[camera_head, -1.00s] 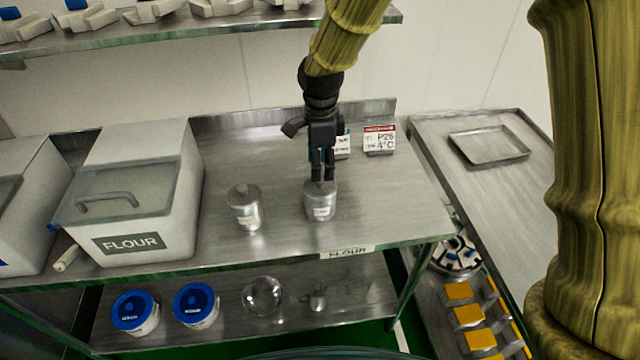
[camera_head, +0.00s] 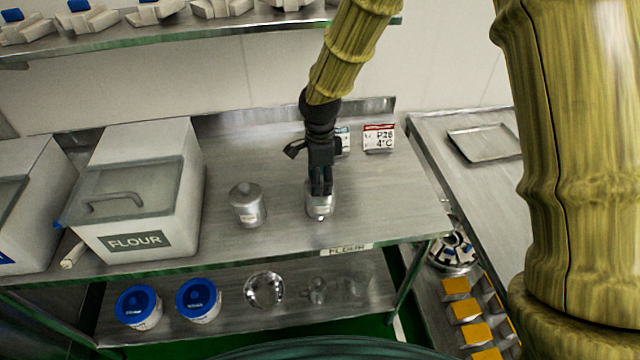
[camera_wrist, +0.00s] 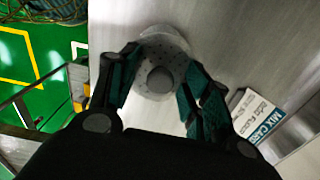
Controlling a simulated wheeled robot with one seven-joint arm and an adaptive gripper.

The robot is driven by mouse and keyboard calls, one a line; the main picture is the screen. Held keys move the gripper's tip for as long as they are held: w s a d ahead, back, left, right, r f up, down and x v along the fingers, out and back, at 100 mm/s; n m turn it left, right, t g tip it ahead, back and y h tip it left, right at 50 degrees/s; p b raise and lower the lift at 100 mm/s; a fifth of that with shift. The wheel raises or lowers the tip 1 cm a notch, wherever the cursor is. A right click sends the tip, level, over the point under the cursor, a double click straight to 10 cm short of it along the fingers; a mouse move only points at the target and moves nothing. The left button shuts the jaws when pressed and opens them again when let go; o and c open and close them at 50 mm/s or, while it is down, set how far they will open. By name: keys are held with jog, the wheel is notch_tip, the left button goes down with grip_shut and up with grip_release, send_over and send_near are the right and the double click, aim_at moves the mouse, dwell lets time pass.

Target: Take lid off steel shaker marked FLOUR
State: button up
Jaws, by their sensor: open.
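Two steel shakers stand upright on the steel table. The right shaker (camera_head: 319,205) is under my gripper (camera_head: 320,190), and the left shaker (camera_head: 247,208) stands apart to its left with a knobbed lid on. Both carry small pale labels too small to read. In the wrist view, the right shaker's perforated lid (camera_wrist: 166,52) with its round grey knob (camera_wrist: 160,79) lies between the fingers of my gripper (camera_wrist: 158,88). The fingers are open on either side of the knob, with gaps to it. The lid is on the shaker; its top is hidden by my gripper in the head view.
A white bin marked FLOUR (camera_head: 138,242) stands left of the shakers. Sign cards (camera_head: 379,138) stand behind my gripper at right. A FLOUR label (camera_head: 347,250) is on the table's front edge. Blue-lidded tubs (camera_head: 198,300) sit on the lower shelf.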

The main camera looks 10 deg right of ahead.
grip_shut()
